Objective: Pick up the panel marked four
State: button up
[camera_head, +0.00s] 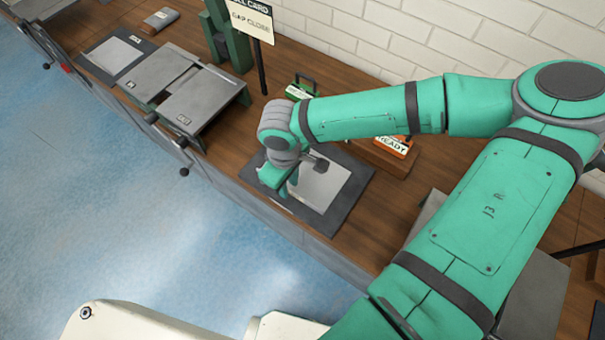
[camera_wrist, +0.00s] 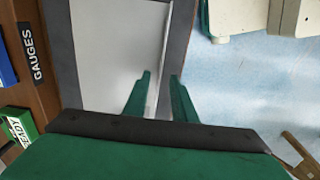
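A flat light-grey panel (camera_head: 325,186) lies on a dark mat (camera_head: 357,186) near the bench's front edge. It also shows in the wrist view (camera_wrist: 115,55), with a thin pale strip along its right edge. No number can be read on it. My gripper (camera_head: 283,187) is over the panel's front-left part, pointing down. In the wrist view the green fingers of my gripper (camera_wrist: 160,76) stand apart, one on each side of the pale strip. A gap shows between them, and I cannot tell whether they touch the strip. The arm hides part of the panel.
Grey plates (camera_head: 205,100) on a fixture stand to the left, with another sheet (camera_head: 115,53) on a mat beyond. A sign on a post (camera_head: 262,65), a green case (camera_head: 301,88) and an orange READY block (camera_head: 393,146) stand behind. Blue floor lies in front.

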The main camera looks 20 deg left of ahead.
jog(key=shift+f, duration=0.8)
jog(key=shift+c, duration=0.3)
grip_shut()
jog(key=shift+r, duration=0.1)
